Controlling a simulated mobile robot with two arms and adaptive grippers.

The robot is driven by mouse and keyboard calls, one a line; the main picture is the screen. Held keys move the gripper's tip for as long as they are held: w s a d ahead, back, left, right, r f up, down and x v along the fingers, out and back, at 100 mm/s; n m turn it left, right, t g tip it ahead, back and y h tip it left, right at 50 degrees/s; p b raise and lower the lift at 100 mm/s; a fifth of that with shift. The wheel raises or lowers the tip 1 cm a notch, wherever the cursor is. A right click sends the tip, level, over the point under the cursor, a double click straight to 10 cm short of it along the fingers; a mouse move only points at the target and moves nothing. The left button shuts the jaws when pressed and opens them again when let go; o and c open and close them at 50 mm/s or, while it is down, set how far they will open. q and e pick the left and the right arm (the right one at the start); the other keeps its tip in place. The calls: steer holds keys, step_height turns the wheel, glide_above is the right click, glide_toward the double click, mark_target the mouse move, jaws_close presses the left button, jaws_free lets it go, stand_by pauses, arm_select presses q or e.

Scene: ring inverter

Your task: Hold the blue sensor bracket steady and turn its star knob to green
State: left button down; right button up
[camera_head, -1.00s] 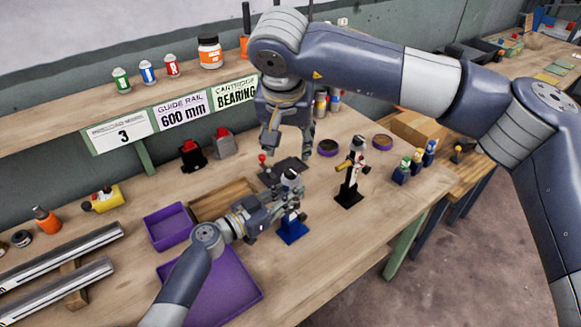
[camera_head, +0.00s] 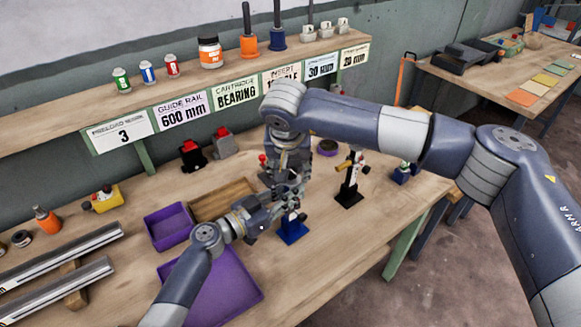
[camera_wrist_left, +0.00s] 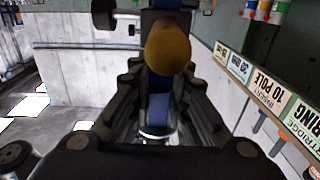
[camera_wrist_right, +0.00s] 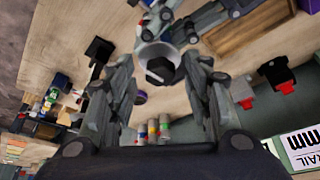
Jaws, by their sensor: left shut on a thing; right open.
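The blue sensor bracket (camera_head: 292,232) stands on the bench, its upper part largely hidden by my grippers. My left gripper (camera_head: 281,206) is shut on it from the left. In the left wrist view its fingers close around the blue post (camera_wrist_left: 157,108), with a yellow-orange cylinder (camera_wrist_left: 168,48) in front. My right gripper (camera_head: 288,184) points down from above the bracket. In the right wrist view it is open, and a dark star knob (camera_wrist_right: 160,70) on a pale round disc lies between its fingertips, with no finger visibly touching it. I cannot make out a green mark there.
A black bracket (camera_head: 348,198) stands just to the right. Purple trays (camera_head: 222,297) and a wooden tray (camera_head: 222,199) lie left of the blue bracket. Red-topped blocks (camera_head: 192,156) stand behind, below the labelled shelf. The bench front right of the blue bracket is clear.

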steer(key=shift+c, duration=0.2)
steer(key=c, duration=1)
steer(key=shift+c, duration=0.2)
steer(key=shift+m, duration=0.3)
steer(key=m, duration=0.1)
steer(key=m+h, duration=0.1)
steer(key=m, duration=0.1)
steer(key=shift+a+h, duration=0.2)
steer(key=shift+h, duration=0.1)
steer(key=m, duration=0.2)
steer(key=m+g+h, duration=0.1)
steer(key=m, duration=0.2)
steer(key=shift+w+a, duration=0.1)
steer(key=shift+w, duration=0.1)
steer(key=m+g, duration=0.1)
steer(key=m, duration=0.1)
steer(key=m+h, duration=0.1)
steer(key=m, duration=0.1)
steer(key=shift+w+a+g, duration=0.1)
steer(key=shift+w+g, duration=0.05)
steer(key=shift+g, duration=0.25)
steer(key=shift+w+m+g+h, duration=0.15)
steer(key=shift+m+g, duration=0.2)
steer(key=shift+m, duration=0.6)
steer(key=shift+m+g+h, duration=0.15)
steer(key=shift+m+g, duration=0.2)
steer(key=shift+m, duration=0.9)
